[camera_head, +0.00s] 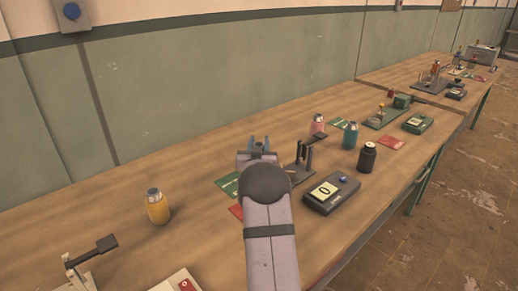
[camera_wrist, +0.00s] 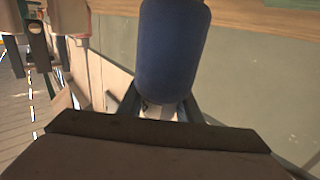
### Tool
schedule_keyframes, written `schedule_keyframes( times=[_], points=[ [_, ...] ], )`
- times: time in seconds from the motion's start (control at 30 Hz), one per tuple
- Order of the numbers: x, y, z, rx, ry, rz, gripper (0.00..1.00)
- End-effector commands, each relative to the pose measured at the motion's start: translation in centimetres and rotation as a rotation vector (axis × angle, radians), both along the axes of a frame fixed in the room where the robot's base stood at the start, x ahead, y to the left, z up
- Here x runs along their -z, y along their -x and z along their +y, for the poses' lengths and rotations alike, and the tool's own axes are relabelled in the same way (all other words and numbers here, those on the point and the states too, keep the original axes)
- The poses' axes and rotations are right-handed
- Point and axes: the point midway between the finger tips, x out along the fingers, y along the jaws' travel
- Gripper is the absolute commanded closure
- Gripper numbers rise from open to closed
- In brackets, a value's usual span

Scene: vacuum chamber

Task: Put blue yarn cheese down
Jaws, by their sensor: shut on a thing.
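The blue yarn cheese (camera_wrist: 175,45) is a dark blue, rounded cylinder with a pale end, large in the wrist view. My gripper (camera_wrist: 160,108) is shut on its pale lower end, with a finger on each side. In the head view my gripper (camera_head: 259,145) is over the middle of the near table, left of a dark upright stand (camera_head: 304,165). My arm and wrist hide the cheese there. I cannot tell its height above the table.
A dark scale (camera_head: 331,196) reading 0 lies right of my arm. A yellow bottle (camera_head: 157,207) stands at left; teal (camera_head: 350,135), black (camera_head: 367,158) and pink (camera_head: 318,124) bottles stand at right. Bare wood lies around the yellow bottle.

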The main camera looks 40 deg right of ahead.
Motion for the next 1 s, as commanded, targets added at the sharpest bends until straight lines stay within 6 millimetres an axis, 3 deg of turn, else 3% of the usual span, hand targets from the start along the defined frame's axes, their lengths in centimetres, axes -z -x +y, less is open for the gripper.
schedule_keyframes(
  times=[0.5, 0.67, 1.0],
  points=[
    [-8.0, 0.0, 0.0, 0.000, 0.004, -0.004, 1.00],
    [-9.1, 0.0, 0.0, 0.000, 0.002, -0.002, 1.00],
    [-9.3, -0.6, 0.7, -0.013, 0.001, -0.001, 1.00]
  ],
)
